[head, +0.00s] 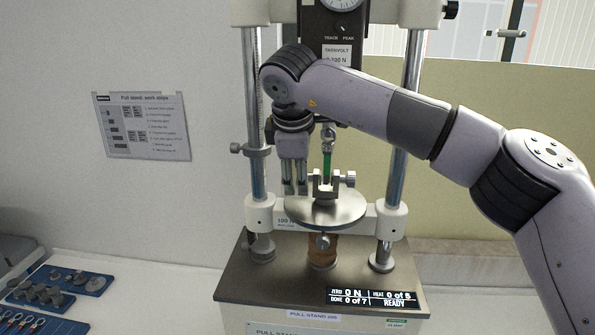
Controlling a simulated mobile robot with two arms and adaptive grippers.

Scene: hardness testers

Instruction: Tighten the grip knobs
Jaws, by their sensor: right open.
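My right gripper (294,188) comes in from the right across the pull stand (260,277) and points down, with its fingers apart just left of the lower grip (326,188). I cannot tell whether a finger touches it. The grip sits on a round metal plate (340,212). A grip knob (350,179) shows on the grip's right side; the left side is close to the fingers and partly hidden. A green strip (327,166) hangs upright from a metal fitting (328,135) into the grip. My left gripper is out of view.
Steel columns (405,130) flank the grip. A force gauge (337,28) is above, partly behind my arm. A display (372,298) reads 0 N, done 0 of 7, READY. Blue trays (62,279) with metal parts lie at lower left. A work-steps sheet (142,126) hangs on the wall.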

